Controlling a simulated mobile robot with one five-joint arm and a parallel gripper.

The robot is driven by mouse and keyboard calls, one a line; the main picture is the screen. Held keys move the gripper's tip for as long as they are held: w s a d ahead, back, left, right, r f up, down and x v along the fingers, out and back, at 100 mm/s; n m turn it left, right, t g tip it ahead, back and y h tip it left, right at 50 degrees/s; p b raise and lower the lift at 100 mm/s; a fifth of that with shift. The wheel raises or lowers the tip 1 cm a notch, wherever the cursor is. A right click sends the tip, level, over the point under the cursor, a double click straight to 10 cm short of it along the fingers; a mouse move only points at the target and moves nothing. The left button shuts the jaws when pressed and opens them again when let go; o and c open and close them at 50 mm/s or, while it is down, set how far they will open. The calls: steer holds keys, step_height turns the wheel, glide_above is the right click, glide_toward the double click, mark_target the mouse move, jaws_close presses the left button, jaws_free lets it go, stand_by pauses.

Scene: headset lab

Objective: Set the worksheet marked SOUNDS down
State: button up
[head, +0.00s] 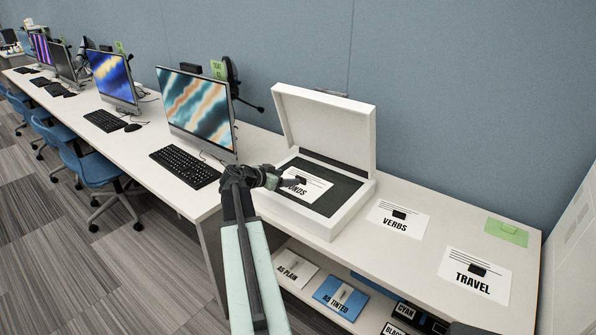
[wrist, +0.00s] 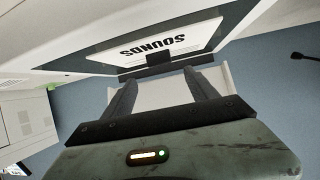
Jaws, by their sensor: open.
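The worksheet marked SOUNDS (head: 312,187) is a white sheet lying on the dark bed of the open white scanner (head: 333,221). Its left part is hidden behind my gripper in the head view. My gripper (head: 290,180) is at the sheet's left side, over the scanner bed. In the wrist view the worksheet (wrist: 160,42) shows its printed word upside down, with a small dark tab (wrist: 159,63) at its edge. There the two fingers of my gripper (wrist: 158,80) stand apart, near the tab, with nothing clearly held between them.
The scanner lid (head: 325,125) stands raised. Worksheets marked VERBS (head: 398,219) and TRAVEL (head: 475,275) and a green card (head: 506,232) lie to the right. A monitor (head: 198,108) and keyboard (head: 185,166) are to the left.

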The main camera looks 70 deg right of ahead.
steer(key=v, duration=0.3)
steer(key=shift+p, duration=0.35)
steer(key=w+a+f+n+t+y, duration=0.2)
steer(key=w+a+f+n, duration=0.15)
steer(key=w+a, duration=0.55)
steer(key=w+a+f+n+t+y, duration=0.1)
steer(key=w+a+f+n+y, duration=0.2)
steer(key=a, duration=1)
steer(key=w+a+f+n+t+y, duration=0.15)
steer(key=w+a+f+n, duration=0.25)
steer(key=w+a, duration=0.6)
steer(key=s+a+f+n+y, duration=0.1)
steer(key=a+n, duration=0.5)
steer(key=a, duration=1.1)
steer(key=s+a+f+n+y, duration=0.1)
steer(key=a+n+y, duration=0.3)
steer(key=a, duration=1.4)
steer(key=shift+s+a+f+n, duration=0.2)
steer(key=shift+s+f+n, duration=0.25)
steer(key=shift+n, duration=0.4)
steer(key=shift+y, duration=0.25)
